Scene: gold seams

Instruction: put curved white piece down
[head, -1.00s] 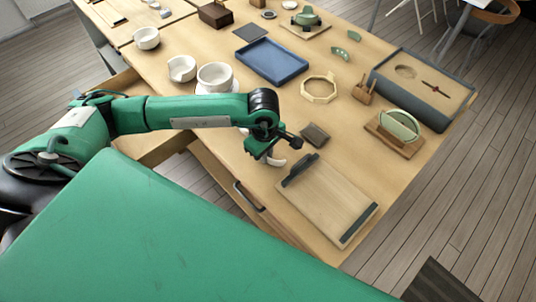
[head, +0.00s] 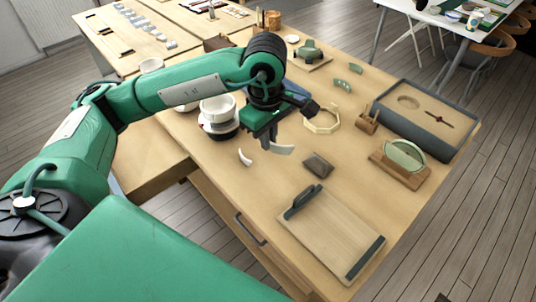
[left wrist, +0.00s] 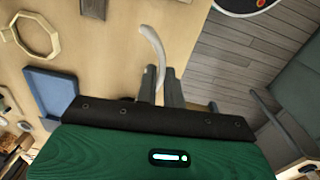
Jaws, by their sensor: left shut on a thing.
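My left gripper (head: 267,143) is shut on a curved white piece (head: 284,150), holding it above the wooden table (head: 222,168). In the left wrist view the piece (left wrist: 154,48) arcs up and left from between the fingers (left wrist: 160,88). A smaller white piece (head: 245,157) lies on the table, to the left of the held one. I cannot tell the exact height of the held piece. My right gripper is not in view.
A dark brown block (head: 317,164) lies right of the held piece, with a board with dark ends (head: 330,236) nearer. A white bowl (head: 217,107) stands left. An octagonal wooden ring (head: 322,122) lies behind. My arm partly hides the blue tray (head: 296,89).

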